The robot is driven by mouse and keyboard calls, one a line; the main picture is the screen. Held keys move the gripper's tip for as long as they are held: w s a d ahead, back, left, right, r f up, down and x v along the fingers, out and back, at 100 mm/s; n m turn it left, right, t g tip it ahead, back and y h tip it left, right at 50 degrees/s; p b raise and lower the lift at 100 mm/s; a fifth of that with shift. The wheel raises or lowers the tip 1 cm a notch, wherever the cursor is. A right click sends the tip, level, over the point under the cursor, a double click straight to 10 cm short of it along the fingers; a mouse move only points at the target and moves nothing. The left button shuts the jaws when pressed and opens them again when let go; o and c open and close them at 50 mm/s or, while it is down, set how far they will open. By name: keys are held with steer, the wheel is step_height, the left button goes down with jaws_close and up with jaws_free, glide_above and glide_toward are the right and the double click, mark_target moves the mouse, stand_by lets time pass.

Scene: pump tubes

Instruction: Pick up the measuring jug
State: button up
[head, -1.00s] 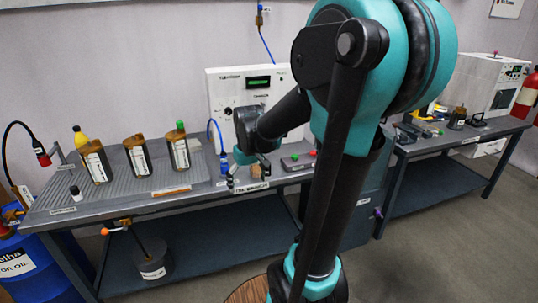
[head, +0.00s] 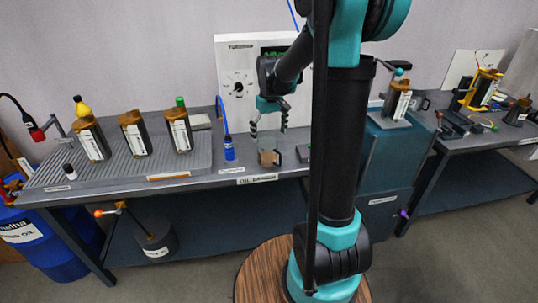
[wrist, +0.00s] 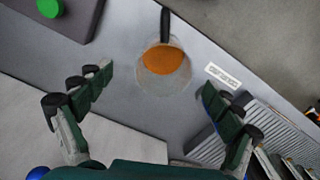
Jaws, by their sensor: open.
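The measuring jug (wrist: 163,68) is clear with orange liquid in it and a dark handle pointing to the top of the wrist view. It stands on the grey bench top. In the head view the jug (head: 267,157) is a small brownish shape near the bench's front edge. My gripper (head: 269,125) points down above it, apart from it. In the wrist view my gripper (wrist: 157,82) is open and empty, its two fingers spread to either side of the jug.
A blue bottle (head: 229,150) stands left of the jug. A ribbed tray (head: 105,168) with several labelled containers lies further left. A white panel box (head: 236,80) stands behind. A grey box with a green button (wrist: 50,8) is close by.

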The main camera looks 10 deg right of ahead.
mark_target(268, 156)
step_height(268, 156, down, 5)
steer(key=shift+f, duration=0.2)
steer(key=shift+a+f, duration=0.2)
steer(key=shift+f, duration=1.1)
steer(key=shift+a+f, duration=0.15)
steer(key=shift+f, duration=1.15)
steer(key=shift+c, duration=0.5)
steer(key=c, duration=1.2)
steer(key=shift+o, duration=0.2)
